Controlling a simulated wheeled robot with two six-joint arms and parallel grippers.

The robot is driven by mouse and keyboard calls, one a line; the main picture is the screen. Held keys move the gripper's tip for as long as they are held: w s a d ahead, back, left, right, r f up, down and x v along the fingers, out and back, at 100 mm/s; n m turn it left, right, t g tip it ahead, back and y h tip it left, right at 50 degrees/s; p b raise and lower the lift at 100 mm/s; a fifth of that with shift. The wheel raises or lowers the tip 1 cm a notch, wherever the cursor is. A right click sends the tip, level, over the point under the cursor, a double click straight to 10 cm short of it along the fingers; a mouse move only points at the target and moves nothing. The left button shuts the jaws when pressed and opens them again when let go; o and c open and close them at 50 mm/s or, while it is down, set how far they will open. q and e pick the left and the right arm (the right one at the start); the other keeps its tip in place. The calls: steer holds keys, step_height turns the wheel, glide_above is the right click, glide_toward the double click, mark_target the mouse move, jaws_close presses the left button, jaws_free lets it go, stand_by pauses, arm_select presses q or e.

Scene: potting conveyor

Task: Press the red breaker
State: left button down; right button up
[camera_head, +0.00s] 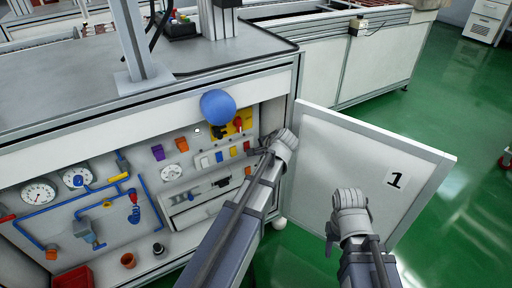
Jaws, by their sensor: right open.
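A row of small switches sits on the panel inside the open cabinet, with a red one (233,152) among them. Above it, a yellow plate (247,116) carries a red handle (238,124). I cannot tell for sure which red part is the breaker. My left gripper (264,148) is at the right end of the switch row, close to the panel; its fingers are too small to read. My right gripper (331,240) is open and empty, in front of the open door and away from the panel.
A blue ball (217,105) shows in front of the cabinet's top edge. Gauges (39,192), blue pipes (60,222) and a red bin (73,278) are at left.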

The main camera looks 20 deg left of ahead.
arm_select(q)
steer(key=p+v, duration=0.5)
steer(key=v, duration=0.3)
steer(key=shift+r, duration=0.2)
arm_select(e)
step_height(320, 180, up, 6)
steer(key=shift+a+r, duration=0.15)
steer(key=shift+r, duration=0.05)
arm_select(q)
steer(key=shift+s+a, duration=0.1)
steer(key=shift+s+f+b, duration=0.1)
steer(key=shift+f+b, duration=0.6)
steer(key=shift+b, duration=0.05)
arm_select(e)
steer(key=shift+f, duration=0.7)
